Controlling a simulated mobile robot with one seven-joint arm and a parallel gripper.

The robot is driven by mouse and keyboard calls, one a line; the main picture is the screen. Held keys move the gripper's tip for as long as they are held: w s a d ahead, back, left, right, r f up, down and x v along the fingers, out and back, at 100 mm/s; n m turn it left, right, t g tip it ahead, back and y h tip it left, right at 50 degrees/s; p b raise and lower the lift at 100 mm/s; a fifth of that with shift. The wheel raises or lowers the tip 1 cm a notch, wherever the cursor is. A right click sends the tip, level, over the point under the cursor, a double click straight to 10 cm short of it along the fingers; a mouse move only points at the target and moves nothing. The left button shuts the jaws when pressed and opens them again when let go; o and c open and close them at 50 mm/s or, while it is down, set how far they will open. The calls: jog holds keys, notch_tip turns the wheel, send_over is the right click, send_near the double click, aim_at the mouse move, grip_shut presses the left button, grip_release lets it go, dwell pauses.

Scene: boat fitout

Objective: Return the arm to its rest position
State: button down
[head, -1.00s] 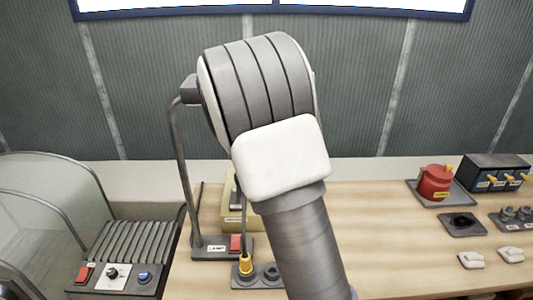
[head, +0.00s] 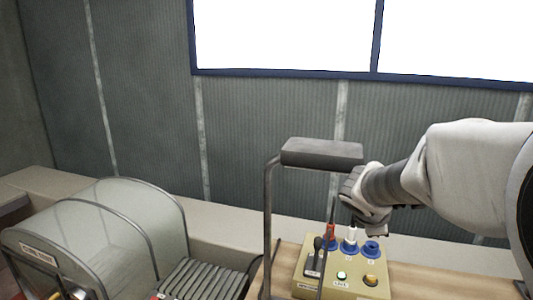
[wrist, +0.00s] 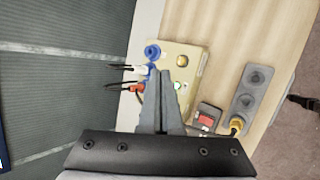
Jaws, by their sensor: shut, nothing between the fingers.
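My arm (head: 465,175) reaches in from the right in the head view, its grey wrist bent down beside the lamp head. In the wrist view my gripper (wrist: 165,72) has its two grey fingers together with nothing between them. The fingers overlap a beige box (wrist: 190,58) with blue sockets, a lit green light and a yellow button. The same box (head: 310,291) stands on the bench in the head view, below my wrist. The fingertips cannot be made out in the head view.
A lamp head (head: 322,153) on a thin post stands close beside my wrist. Red and white plugs stand at the box's blue sockets. A clear-hooded machine (head: 90,235) is at left. A grey socket plate (wrist: 247,100) and red switch (wrist: 206,119) lie beside the box.

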jog(key=s+a+m+y, duration=0.2)
jog(key=s+a+m, duration=0.2)
jog(key=s, duration=0.4)
jog(key=s+a+r+m+y, duration=0.1)
jog(key=s+a+m+y, duration=0.1)
jog(key=s+a+m, duration=0.2)
jog(key=s+a+m+g+y, duration=0.1)
jog(key=s+a+m, duration=0.3)
jog(key=s, duration=0.7)
jog(key=m+y, duration=0.1)
jog(key=m, duration=0.1)
jog(key=shift+s+r+m, duration=0.3)
jog(key=shift+s+m, duration=0.1)
jog(key=shift+d, duration=0.15)
